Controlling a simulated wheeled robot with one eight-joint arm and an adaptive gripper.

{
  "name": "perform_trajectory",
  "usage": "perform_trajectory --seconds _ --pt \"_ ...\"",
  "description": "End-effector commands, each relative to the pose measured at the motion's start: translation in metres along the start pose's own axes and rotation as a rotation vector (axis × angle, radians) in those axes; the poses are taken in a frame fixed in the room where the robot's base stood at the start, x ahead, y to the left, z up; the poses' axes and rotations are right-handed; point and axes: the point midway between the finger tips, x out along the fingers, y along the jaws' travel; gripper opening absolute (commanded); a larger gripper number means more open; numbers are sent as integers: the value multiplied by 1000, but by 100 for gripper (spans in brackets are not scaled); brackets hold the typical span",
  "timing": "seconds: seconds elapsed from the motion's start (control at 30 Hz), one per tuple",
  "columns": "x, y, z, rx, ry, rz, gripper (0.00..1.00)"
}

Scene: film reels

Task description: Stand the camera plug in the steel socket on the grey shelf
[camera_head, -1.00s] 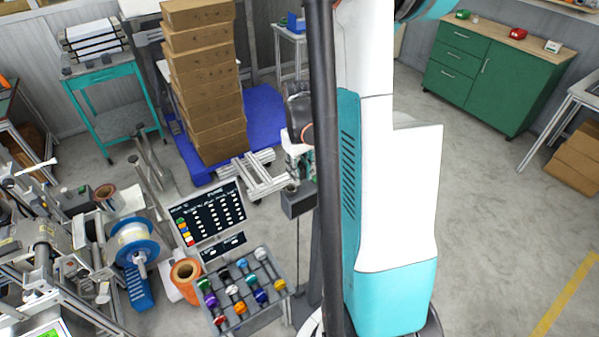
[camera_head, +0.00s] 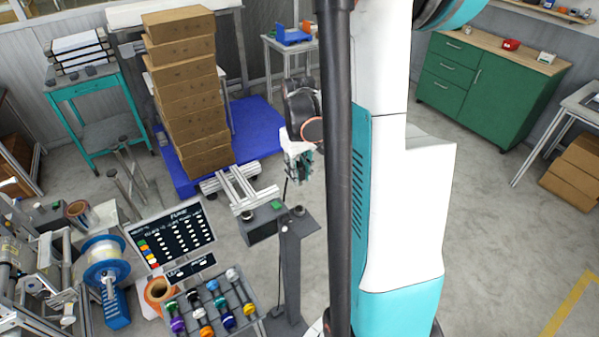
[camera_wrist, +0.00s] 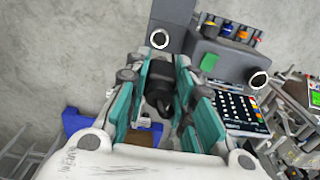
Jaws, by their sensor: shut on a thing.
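My gripper (camera_head: 301,168) hangs above the floor behind my column, pointing down. In the wrist view its teal fingers (camera_wrist: 163,68) are shut on a dark plug (camera_wrist: 160,95), mostly hidden between them; its camera marking cannot be read. The narrow grey shelf (camera_head: 296,232) stands on a post below and in front of the gripper, with a small socket (camera_head: 299,210) on top. In the wrist view a pale steel ring socket (camera_wrist: 160,39) shows on the shelf, beyond the fingertips. The plug is apart from it.
A grey box (camera_head: 262,231) with a green patch and another ring adjoins the shelf. A tray (camera_head: 254,312) of coloured plugs and a dark chart board (camera_head: 178,238) stand at left. Stacked cartons (camera_head: 190,95) stand on a blue pallet behind.

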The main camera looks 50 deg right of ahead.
Motion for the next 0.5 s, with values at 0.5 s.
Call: perform_trajectory --seconds 0.5 --pt "52 0 0 0 0 0 0"
